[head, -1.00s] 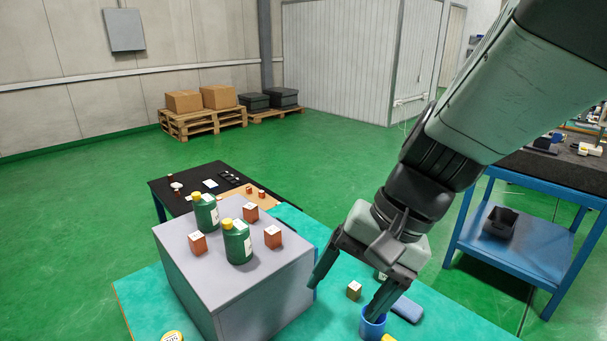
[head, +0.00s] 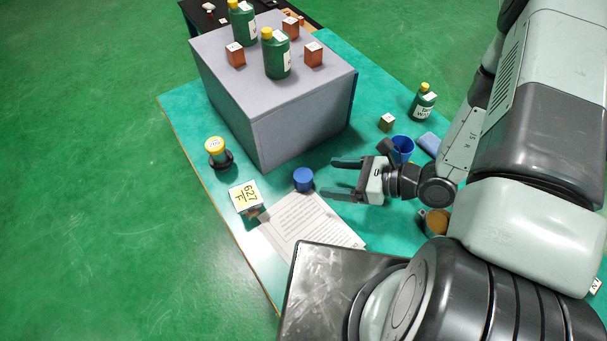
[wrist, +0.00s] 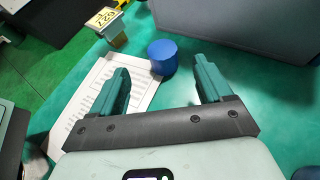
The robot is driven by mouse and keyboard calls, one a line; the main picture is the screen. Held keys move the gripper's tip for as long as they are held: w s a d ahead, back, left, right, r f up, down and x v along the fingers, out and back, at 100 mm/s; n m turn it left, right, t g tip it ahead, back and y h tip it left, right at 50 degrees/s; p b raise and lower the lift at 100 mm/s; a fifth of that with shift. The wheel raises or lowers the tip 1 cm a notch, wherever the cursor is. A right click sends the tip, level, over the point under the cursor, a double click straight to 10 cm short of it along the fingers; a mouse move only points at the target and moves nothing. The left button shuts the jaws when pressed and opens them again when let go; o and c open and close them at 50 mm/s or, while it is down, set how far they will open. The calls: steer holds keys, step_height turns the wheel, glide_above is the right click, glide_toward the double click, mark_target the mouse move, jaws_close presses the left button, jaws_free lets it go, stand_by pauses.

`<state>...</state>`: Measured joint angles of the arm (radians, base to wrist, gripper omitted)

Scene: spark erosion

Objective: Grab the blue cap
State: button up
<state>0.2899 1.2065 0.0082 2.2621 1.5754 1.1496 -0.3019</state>
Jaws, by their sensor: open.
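The blue cap (head: 303,179) is a short round cylinder on the teal table, beside the top edge of a printed sheet. My gripper (head: 338,176) is open and empty, just to the right of the cap in the head view, its fingers pointing left towards it. In the wrist view the cap (wrist: 163,56) lies beyond the fingertips, between their directions and a little nearer the left finger. The gripper (wrist: 163,72) does not appear to touch it.
A grey box (head: 300,122) with green bottles and small orange blocks stands behind the cap. A printed sheet (head: 309,228), a sign marked 627 (head: 244,196) and a yellow-topped item (head: 217,152) lie left and front. A blue cup (head: 402,149) stands behind my wrist.

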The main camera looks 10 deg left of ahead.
mark_target(307, 176)
steer(key=shift+a+f, duration=0.25)
steer(key=shift+f, duration=0.15)
steer(key=x, duration=1)
steer(key=shift+w+a+f, duration=0.1)
steer(key=shift+f, duration=0.05)
steer(key=c, duration=1)
steer(key=shift+c, duration=0.2)
